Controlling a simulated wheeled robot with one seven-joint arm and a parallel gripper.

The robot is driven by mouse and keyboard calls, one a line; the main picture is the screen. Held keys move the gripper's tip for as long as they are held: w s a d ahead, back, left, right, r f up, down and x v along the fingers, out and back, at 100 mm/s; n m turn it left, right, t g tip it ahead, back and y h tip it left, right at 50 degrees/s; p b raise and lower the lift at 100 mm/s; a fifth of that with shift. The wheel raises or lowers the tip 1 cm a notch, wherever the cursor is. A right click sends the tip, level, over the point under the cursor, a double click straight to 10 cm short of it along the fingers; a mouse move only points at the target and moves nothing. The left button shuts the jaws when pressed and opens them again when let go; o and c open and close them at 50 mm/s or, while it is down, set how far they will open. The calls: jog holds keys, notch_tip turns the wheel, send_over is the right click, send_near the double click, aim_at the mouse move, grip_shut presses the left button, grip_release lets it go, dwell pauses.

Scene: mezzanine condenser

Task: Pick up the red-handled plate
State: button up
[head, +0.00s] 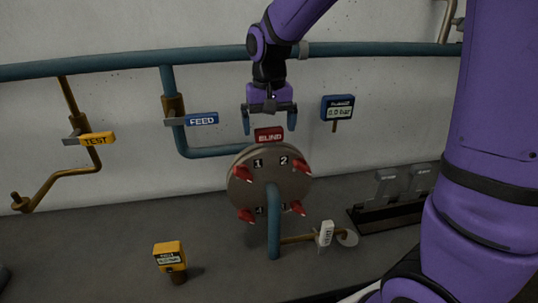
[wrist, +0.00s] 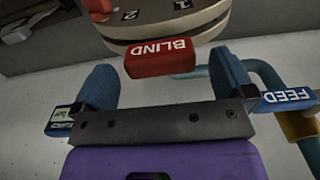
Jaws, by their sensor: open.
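The red handle (head: 269,135) marked BLIND sticks up from the top of a round grey flange (head: 240,190). The plate it belongs to is mostly hidden between the flange discs. My gripper (head: 269,124) points down just above the handle, its two blue fingers open. In the wrist view the handle (wrist: 160,58) lies just ahead of the gap between the fingertips (wrist: 164,75), with a finger off to each side. It looks untouched. The flange (wrist: 185,22) shows behind it.
Red wing-shaped pieces (head: 242,172) sit by numbers on the flange face. A blue FEED handle (head: 201,119) is left, a gauge (head: 338,107) right. A yellow TEST handle (head: 97,138) is further left. A yellow meter (head: 169,255) and a grey rack (head: 388,215) stand below.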

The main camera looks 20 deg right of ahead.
jog(key=shift+f, duration=0.95)
jog(key=c, duration=1.4)
jog(key=shift+r, duration=0.2)
